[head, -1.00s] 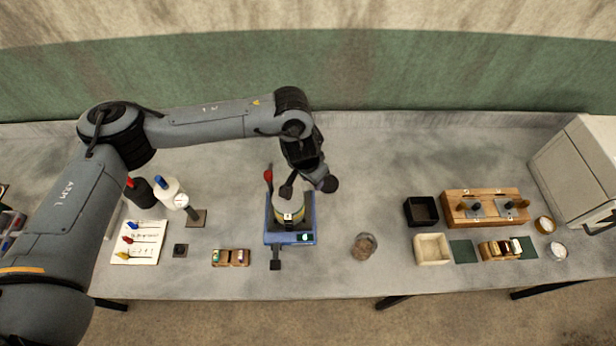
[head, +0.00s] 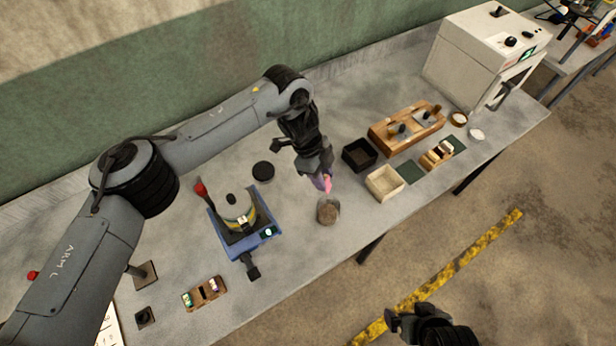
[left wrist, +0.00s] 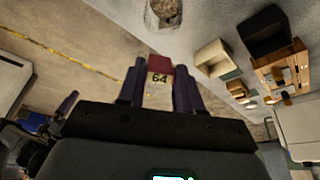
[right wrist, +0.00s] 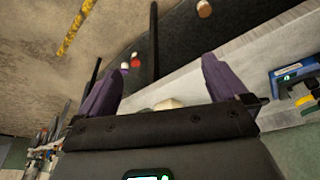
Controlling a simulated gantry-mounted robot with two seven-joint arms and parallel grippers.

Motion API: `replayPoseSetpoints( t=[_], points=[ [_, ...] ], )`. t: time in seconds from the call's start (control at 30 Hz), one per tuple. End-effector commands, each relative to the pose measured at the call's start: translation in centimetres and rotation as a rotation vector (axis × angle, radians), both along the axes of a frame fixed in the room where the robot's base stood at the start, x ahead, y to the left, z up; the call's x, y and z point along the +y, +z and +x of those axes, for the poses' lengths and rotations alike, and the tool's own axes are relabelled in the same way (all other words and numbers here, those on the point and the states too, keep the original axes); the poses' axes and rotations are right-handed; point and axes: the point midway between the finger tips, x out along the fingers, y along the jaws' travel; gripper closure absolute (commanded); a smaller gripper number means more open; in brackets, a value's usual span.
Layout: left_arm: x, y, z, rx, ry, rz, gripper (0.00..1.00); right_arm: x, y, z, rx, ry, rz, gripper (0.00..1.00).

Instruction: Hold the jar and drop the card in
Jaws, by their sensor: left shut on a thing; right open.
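A small clear jar (head: 328,211) with brown contents stands on the bench near its front edge. It also shows at the top of the left wrist view (left wrist: 165,14). My left gripper (head: 322,180) is just behind the jar and above the bench. It is shut on a card, which shows pink in the head view (head: 327,186). In the left wrist view the card (left wrist: 159,79) is cream with a dark red end and the number 64. My right gripper (right wrist: 160,78) is open and empty. In the head view its arm (head: 435,328) is beyond the bench front, over the floor.
A black box (head: 360,155), a cream box (head: 385,183) and a wooden block (head: 405,128) stand right of the jar.

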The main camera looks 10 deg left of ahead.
Motion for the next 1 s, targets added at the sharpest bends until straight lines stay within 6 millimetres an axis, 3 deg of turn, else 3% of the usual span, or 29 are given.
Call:
replayPoseSetpoints(
  t=[0.27,0.47,0.7,1.0],
  points=[
    [-0.7,-0.2,-0.1,0.001,-0.04,-0.003,0.94,0.3,0.1,2.5,-0.133,-0.024,0.032,0.0],
    [-0.7,-0.2,-0.1,0.0,-0.04,-0.003,0.94,2.6,-2.5,6.0,-0.31,-0.05,0.105,0.0],
    [-0.7,-0.2,-0.1,0.0,-0.039,-0.003,0.94,8.6,-5.8,11.4,-0.577,-0.034,0.203,0.0],
    [-0.7,-0.2,-0.1,0.0,-0.039,-0.003,0.94,17.1,-7.8,16.2,-0.814,0.109,0.245,0.0]
  ],
)
